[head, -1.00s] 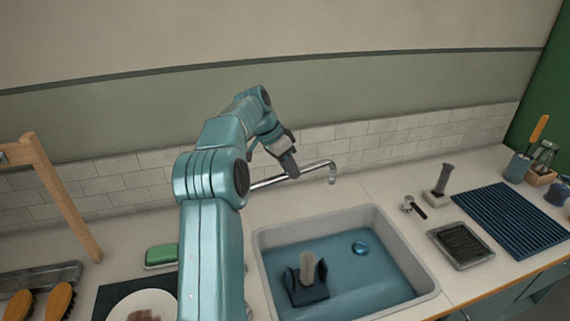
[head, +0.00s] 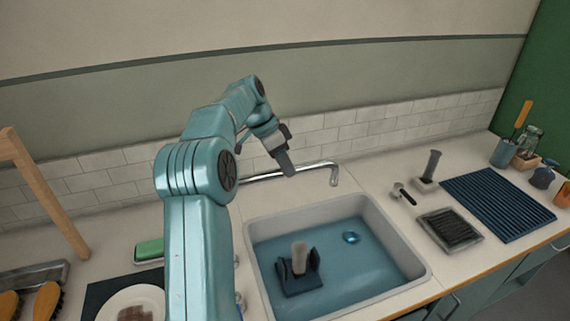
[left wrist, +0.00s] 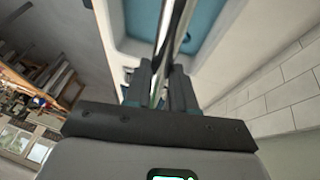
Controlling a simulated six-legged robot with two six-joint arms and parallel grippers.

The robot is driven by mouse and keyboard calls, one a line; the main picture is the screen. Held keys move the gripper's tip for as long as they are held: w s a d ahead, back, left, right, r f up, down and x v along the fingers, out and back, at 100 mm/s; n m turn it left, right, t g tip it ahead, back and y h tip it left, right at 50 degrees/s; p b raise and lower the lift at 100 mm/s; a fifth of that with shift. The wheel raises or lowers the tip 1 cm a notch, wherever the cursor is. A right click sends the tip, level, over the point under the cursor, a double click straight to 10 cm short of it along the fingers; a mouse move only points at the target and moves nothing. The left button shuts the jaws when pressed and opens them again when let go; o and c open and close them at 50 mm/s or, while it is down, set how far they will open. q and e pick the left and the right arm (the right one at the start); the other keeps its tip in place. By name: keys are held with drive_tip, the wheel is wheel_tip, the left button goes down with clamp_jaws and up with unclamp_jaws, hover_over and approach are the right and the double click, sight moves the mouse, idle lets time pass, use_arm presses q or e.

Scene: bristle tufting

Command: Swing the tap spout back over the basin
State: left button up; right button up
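The tap spout (head: 310,167) is a thin chrome tube behind the basin (head: 255,245), running along its back rim to a down-turned tip. My left gripper (head: 289,170) reaches down onto the middle of the spout from above. In the left wrist view, the spout (left wrist: 168,45) runs between the two dark fingers of the gripper (left wrist: 160,88), which sit close on either side of it and look closed on it. The tap's base is hidden behind my left arm in the head view. My right gripper is not in view.
The basin holds blue water, a dark holder (head: 300,280) with a pale peg, and a small blue ring (head: 351,238). A tiled wall (head: 345,130) stands close behind the spout. Right of the basin are a dark tray (head: 450,228) and a ribbed mat (head: 500,203).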

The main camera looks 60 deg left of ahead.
use_arm(q)
drive_tip(key=o, duration=0.4)
drive_tip(key=shift+d, duration=0.15)
drive_tip(key=shift+s+d, duration=0.1)
drive_tip(key=shift+a+r, duration=0.1)
drive_tip(key=shift+a, duration=0.1)
drive_tip(key=p+v, duration=0.7)
drive_tip(key=v, duration=0.9)
drive_tip(key=shift+d+r, duration=0.1)
